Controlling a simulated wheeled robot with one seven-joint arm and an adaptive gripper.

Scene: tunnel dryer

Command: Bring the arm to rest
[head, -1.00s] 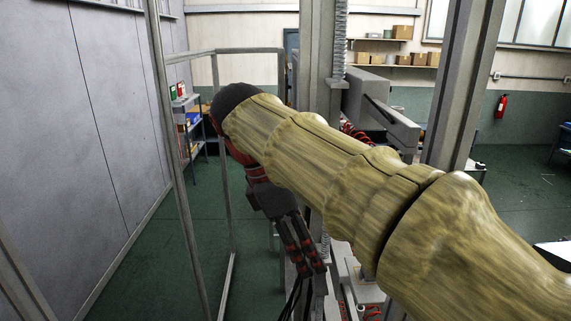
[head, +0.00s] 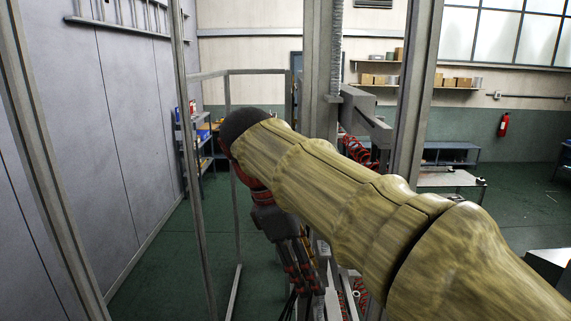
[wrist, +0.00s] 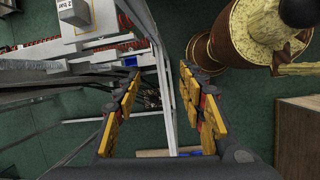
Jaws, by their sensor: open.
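My arm stretches from the lower right toward the middle of the head view, in a wood-like yellow-brown cover. My gripper (head: 300,270) hangs below its dark end in the head view, pointing down, mostly seen from behind. In the wrist view my gripper (wrist: 160,95) shows two yellow-padded fingers spread apart. Nothing is between them; the floor and a grey frame show beyond the gap.
Grey metal posts (head: 408,110) and a thin frame (head: 240,72) stand close around my arm. A grey machine part (head: 365,115) is behind it. A shelf unit (head: 203,140) stands by the left wall. Green floor (head: 160,255) is open at left. A fire extinguisher (head: 503,125) hangs at right.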

